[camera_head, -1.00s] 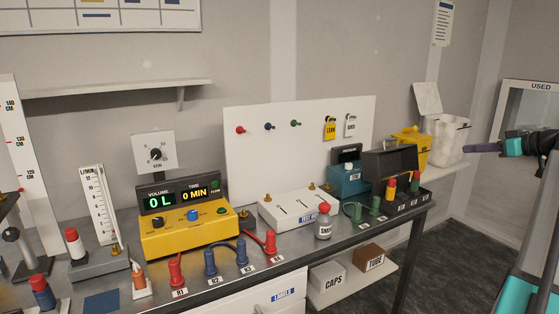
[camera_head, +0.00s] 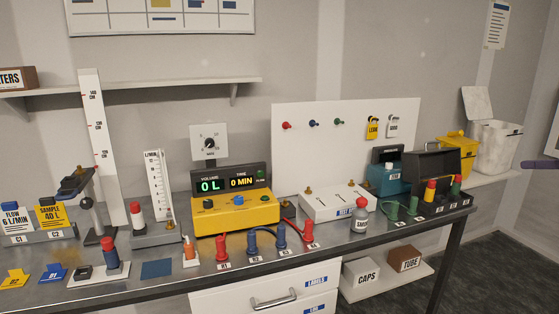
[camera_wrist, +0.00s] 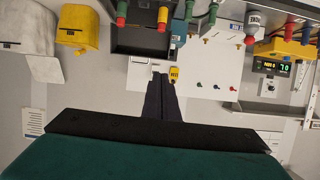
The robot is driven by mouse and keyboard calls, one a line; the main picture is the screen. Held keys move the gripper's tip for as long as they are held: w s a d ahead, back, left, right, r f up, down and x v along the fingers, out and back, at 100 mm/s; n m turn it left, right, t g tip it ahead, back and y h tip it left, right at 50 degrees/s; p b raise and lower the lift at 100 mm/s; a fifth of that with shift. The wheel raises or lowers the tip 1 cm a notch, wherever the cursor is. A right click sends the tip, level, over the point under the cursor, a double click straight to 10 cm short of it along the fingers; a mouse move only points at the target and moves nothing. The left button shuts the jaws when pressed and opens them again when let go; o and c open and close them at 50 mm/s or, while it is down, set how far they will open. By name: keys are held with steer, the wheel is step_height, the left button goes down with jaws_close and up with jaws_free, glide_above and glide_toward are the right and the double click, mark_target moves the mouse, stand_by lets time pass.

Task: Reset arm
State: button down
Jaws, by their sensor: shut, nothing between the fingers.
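My gripper (camera_wrist: 160,78) shows in the wrist view with its two dark fingers together and nothing between them. The wrist view is upside down, and the fingers overlap the white board there. In the head view only the dark tip of my gripper (camera_head: 526,165) shows at the right edge, in front of the wall and to the right of the white bin. It is apart from the bench and touches nothing that I can see. The rest of my arm is outside the head view.
A yellow bin (camera_head: 455,146) and white bin (camera_head: 494,134) stand at the right. The floor (camera_head: 490,260) at lower right is clear.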

steer(key=w+a+f+m+g, duration=0.1)
steer(key=w+a+f, duration=0.2)
steer(key=a+f, duration=0.5)
steer(key=w+a+f+m+g+y, duration=0.1)
steer(key=w+a+f+g, duration=0.15)
steer(key=f, duration=0.95)
steer(key=w+a+f+g, duration=0.1)
steer(key=w+a+f, duration=0.4)
steer(key=f, duration=0.5)
steer(key=s+a+f+m+g+y, duration=0.1)
steer(key=s+a+f+g, duration=0.1)
steer(key=a+f, duration=0.95)
steer(key=s+a+f+m+g, duration=0.1)
steer(key=s+a+f+g, duration=0.15)
steer(key=a+f, duration=0.95)
steer(key=s+a+f+g+h, duration=0.1)
steer(key=s+a+f+g, duration=0.4)
steer(key=s+a+f, duration=1.15)
steer(key=s+a+f+g+h, duration=0.1)
steer(key=s+f, duration=0.3)
steer(key=s, duration=0.4)
steer(key=s+a+f+n+g+h, duration=0.1)
steer(key=s+a+f, duration=0.3)
steer(key=s, duration=0.4)
steer(key=s+a+f+g+h, duration=0.2)
steer(key=s+a+f, duration=0.1)
steer(key=s, duration=0.5)
steer(key=shift+a+f+g, duration=0.25)
steer(key=shift+f+g, duration=0.15)
steer(key=shift+f, duration=0.15)
